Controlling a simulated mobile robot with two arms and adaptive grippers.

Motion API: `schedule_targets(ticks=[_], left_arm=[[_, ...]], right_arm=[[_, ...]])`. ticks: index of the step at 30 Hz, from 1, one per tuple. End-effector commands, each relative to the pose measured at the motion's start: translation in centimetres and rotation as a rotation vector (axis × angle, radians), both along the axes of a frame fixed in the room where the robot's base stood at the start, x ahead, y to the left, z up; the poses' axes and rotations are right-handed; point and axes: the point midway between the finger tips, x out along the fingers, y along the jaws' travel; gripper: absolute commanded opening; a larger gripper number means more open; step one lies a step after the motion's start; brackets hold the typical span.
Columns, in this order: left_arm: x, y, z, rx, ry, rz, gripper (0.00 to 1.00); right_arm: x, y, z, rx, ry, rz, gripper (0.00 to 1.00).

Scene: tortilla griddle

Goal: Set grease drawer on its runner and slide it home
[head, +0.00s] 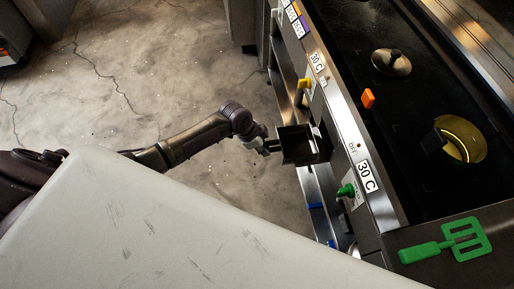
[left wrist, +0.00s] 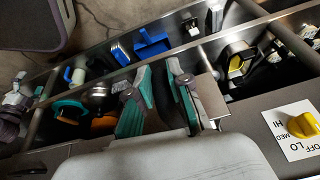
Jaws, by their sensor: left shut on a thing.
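The grease drawer (head: 297,143) is a dark, open-topped metal box in the head view. It is beside the front of the griddle (head: 350,145), near a dark gap below the control panel. My left gripper (head: 271,146) is shut on its left side. In the left wrist view, the teal-padded fingers (left wrist: 160,88) stand apart, and the gripped part between them is hard to make out. I cannot tell whether the drawer touches its runner, which I cannot make out. My right gripper is not in view.
A yellow knob (head: 303,84) and a green knob (head: 346,191) stick out from the front panel. A green spatula (head: 450,242) lies on the griddle's near corner. A lower shelf (left wrist: 110,70) holds a blue dustpan-like item (left wrist: 151,43) and other objects. The floor left of the griddle is clear.

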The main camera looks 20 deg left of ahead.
Motion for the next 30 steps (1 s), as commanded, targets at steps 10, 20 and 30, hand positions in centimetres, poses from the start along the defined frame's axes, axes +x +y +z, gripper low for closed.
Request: schedule_targets(ticks=[10, 20, 30], left_arm=[[1.6, -2.3, 0.0, -0.001, -0.002, -0.001, 0.0], [2.1, -3.0, 0.1, 0.0, -0.001, 0.0, 0.0], [2.2, -3.1, 0.1, 0.0, -0.001, 0.0, 0.0]], right_arm=[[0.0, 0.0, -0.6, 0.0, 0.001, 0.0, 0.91], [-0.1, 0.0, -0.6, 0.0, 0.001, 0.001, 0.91], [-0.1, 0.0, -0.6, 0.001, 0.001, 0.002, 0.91]])
